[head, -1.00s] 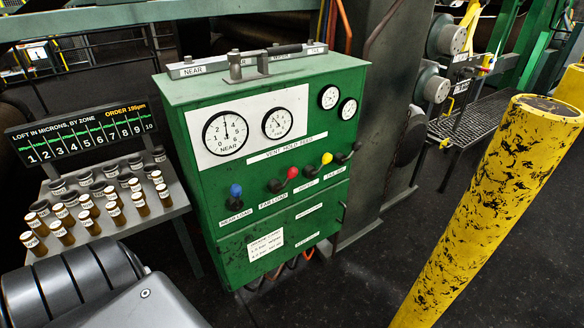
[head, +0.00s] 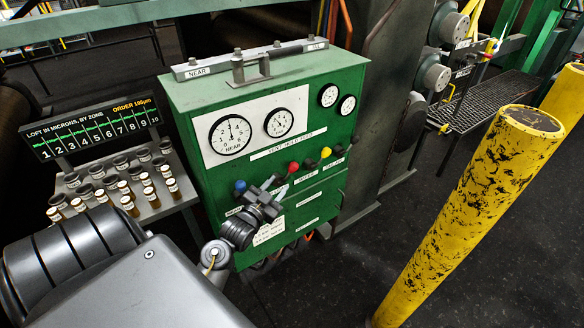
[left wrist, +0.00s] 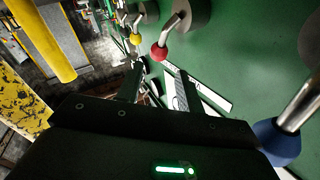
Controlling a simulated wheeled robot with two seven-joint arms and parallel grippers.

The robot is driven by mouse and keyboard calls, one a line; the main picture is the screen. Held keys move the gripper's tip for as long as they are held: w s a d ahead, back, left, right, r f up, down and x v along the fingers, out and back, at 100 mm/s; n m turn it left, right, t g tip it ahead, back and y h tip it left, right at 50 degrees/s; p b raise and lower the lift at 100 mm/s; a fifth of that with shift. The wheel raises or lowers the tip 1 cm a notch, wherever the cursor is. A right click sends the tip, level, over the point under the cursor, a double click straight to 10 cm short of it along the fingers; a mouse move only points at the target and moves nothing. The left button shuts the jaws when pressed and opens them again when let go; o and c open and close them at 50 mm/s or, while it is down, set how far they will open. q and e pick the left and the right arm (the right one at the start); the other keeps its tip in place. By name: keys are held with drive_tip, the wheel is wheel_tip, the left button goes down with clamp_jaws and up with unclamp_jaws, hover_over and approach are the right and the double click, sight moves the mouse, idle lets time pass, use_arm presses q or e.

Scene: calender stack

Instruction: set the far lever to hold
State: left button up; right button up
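The far load lever has a red knob (head: 293,167) and stands on the front of the green cabinet (head: 205,95). In the left wrist view the red knob (left wrist: 159,52) sits on a metal stem, just beyond my fingertips and apart from them. My left gripper (head: 277,192) is in front of the panel, below and left of the red knob, over part of the labels. In the left wrist view its fingers (left wrist: 158,82) are spread with nothing visible between them. My right gripper is not in view.
The blue-knobbed lever (head: 239,186) is left of the red one, close to my gripper; the yellow-knobbed lever (head: 326,152) is to its right. Gauges (head: 231,134) are above. A rack of sample vials (head: 130,206) stands left, and a yellow post (head: 470,215) stands right.

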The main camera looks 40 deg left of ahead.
sight(290, 171)
use_arm(q)
drive_tip(key=w, duration=0.3)
drive_tip(key=w+a+p, duration=0.1)
drive_tip(key=w, duration=0.1)
drive_tip(key=w+p, duration=0.1)
drive_tip(key=w, duration=0.2)
drive_tip(key=shift+w+a+r, duration=0.1)
drive_tip(key=shift+w+a, duration=0.15)
drive_tip(key=shift+w, duration=0.1)
drive_tip(key=shift+w+a, duration=0.15)
drive_tip(key=shift+w, duration=0.45)
drive_tip(key=shift+c, duration=0.5)
clamp_jaws()
